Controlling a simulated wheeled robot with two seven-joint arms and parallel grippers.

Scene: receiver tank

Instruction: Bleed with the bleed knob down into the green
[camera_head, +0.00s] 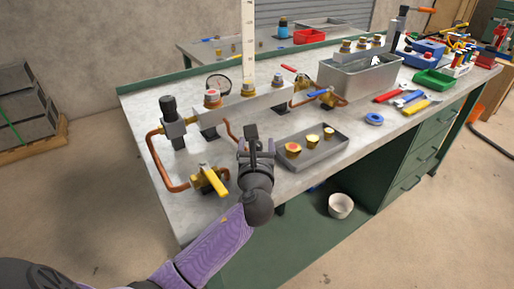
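My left gripper (250,133) is over the front part of the bench, in front of the grey manifold block (255,107) and left of the grey tray. Its dark fingers look close together, but I cannot tell whether they are open or shut. I see nothing clearly held. A black upright knob (168,106) stands on a fitting at the block's left end; I cannot tell whether it is the bleed knob. A round dial gauge (219,84) stands behind the block. Its face is too small to read, and no green zone can be made out. My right gripper is not in view.
A yellow-handled valve (212,181) on copper pipe stands at the front left. The grey tray (325,152) holds brass caps. A blue ring (374,119) and hand tools (408,98) lie to the right.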

